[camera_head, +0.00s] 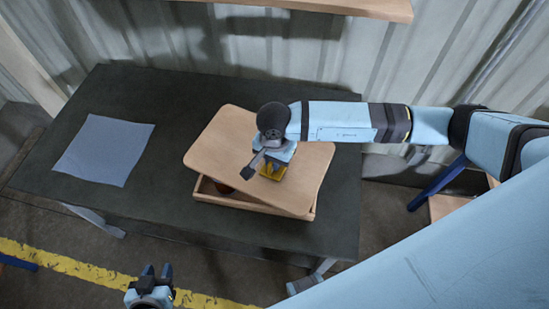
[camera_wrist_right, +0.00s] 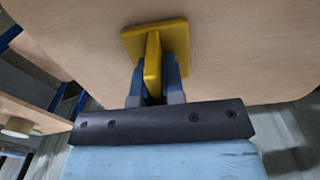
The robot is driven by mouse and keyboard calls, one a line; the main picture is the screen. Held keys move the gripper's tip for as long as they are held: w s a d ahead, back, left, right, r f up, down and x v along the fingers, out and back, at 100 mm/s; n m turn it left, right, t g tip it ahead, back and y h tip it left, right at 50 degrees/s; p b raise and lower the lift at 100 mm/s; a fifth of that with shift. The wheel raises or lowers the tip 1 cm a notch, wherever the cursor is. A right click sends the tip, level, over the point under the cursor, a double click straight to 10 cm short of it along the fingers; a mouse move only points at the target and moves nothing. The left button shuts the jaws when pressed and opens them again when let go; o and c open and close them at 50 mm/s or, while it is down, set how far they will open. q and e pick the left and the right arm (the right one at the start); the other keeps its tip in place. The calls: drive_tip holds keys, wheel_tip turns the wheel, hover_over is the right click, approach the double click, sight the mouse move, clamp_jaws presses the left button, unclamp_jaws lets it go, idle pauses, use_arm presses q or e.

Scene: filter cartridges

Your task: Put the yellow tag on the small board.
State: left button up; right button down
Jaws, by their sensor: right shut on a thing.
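A yellow piece (camera_head: 272,170) has a square plate flat against a pale wooden board (camera_head: 228,140) and an upright fin; it also shows in the right wrist view (camera_wrist_right: 152,62). My right gripper (camera_head: 266,164) is shut on the fin, with one finger on each side. The board is a broad rounded panel over a shallow wooden box (camera_head: 250,205), turned askew to it. I cannot tell whether the board touches the box. I see no separate yellow tag or other small board. My left gripper (camera_head: 156,272) is open and empty, in front of the table.
The dark table (camera_head: 120,205) is clear on its left except for a blue-grey sheet (camera_head: 105,150). A dark reddish thing (camera_head: 224,188) shows inside the box's open front corner. A wooden shelf (camera_head: 330,6) hangs on the corrugated wall behind.

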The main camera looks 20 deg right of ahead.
drive_tip(key=shift+f+b, duration=0.2)
drive_tip(key=shift+b, duration=0.1)
drive_tip(key=c, duration=1.2)
unclamp_jaws()
drive_tip(key=shift+r, duration=0.15)
drive_tip(key=shift+r+p, duration=0.25)
drive_tip(key=shift+p, duration=0.2)
wheel_tip(320, 180, up, 12)
drive_tip(key=shift+f+b, duration=0.15)
drive_tip(key=shift+b, duration=0.8)
